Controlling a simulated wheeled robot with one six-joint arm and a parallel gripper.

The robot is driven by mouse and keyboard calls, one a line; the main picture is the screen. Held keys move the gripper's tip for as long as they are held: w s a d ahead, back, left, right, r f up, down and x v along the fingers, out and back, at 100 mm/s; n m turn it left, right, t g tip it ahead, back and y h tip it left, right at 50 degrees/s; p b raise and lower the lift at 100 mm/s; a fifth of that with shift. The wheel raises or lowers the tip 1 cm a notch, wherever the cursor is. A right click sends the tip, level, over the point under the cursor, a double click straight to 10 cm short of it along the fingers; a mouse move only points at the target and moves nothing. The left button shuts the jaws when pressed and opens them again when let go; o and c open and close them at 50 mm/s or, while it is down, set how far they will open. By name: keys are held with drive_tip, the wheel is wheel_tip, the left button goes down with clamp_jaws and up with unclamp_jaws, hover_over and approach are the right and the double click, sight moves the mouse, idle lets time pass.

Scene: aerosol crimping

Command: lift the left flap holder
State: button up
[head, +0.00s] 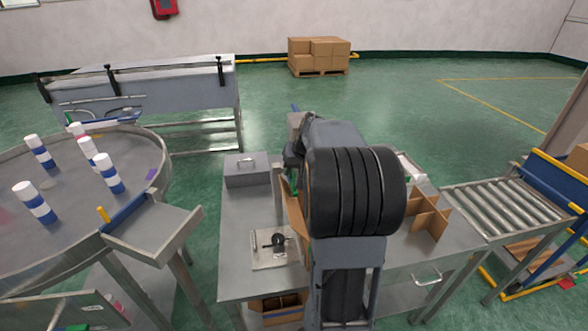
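My arm stands in the middle of the head view and covers much of the workbench (237,220). An open cardboard carton (294,215) shows only as a narrow strip at the arm's left side; the rest of it is hidden. A small green part (291,178) shows by the carton's far left; I cannot tell whether it is the left flap holder. I cannot make out my gripper's fingers; they are hidden behind the arm.
A cardboard divider (430,217) stands on the bench at right, near a roller conveyor (505,208). A grey box (247,172) and a plate with a black knob (275,250) lie at left. A round table (75,190) with several striped cans stands further left.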

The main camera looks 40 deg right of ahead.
drive_tip(key=shift+c, duration=0.4)
clamp_jaws()
